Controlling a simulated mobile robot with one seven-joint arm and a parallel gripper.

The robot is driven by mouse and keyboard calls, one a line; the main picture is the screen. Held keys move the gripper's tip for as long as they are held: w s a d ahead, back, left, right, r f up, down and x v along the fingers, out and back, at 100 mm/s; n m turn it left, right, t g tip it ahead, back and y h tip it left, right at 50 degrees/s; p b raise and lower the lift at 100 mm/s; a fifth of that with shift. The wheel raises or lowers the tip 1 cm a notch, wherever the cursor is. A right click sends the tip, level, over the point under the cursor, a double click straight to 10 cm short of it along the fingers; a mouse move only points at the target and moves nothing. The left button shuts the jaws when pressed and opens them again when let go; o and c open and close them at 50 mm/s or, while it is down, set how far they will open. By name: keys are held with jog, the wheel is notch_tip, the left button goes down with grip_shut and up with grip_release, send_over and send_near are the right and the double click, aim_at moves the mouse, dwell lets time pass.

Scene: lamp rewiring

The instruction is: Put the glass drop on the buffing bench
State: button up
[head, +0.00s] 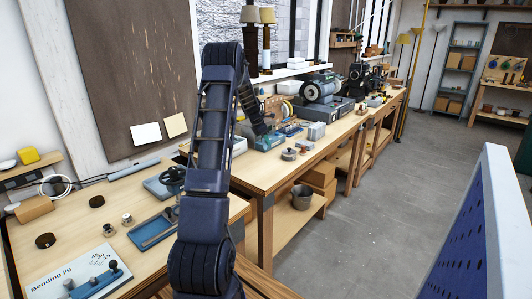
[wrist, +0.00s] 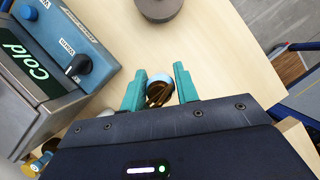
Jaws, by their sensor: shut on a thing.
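My gripper (wrist: 160,86) has its two teal fingers on either side of a small round piece with a pale blue rim and an amber-brown inside, which looks like the glass drop (wrist: 159,89). It is shut on this piece, above a pale wooden bench top (wrist: 115,25). In the head view my arm reaches over the middle bench, and my fingertips and the piece cannot be made out there. A grey grinder-like machine with a round wheel (head: 320,89), perhaps the buffer, stands farther along that bench row. I cannot tell for certain which bench top is the buffing bench.
A box with a "Cold" label and a black knob (wrist: 72,62) stands close left of my gripper. A grey-brown round block (wrist: 158,8) lies ahead. The near bench holds a bending jig (head: 95,280). A blue panel (head: 480,240) stands at right; the floor (head: 380,200) between is clear.

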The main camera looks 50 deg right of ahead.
jog(key=shift+f, duration=3.5)
jog(key=shift+f, duration=0.1)
jog(key=o, duration=1)
jog(key=v, duration=1.2)
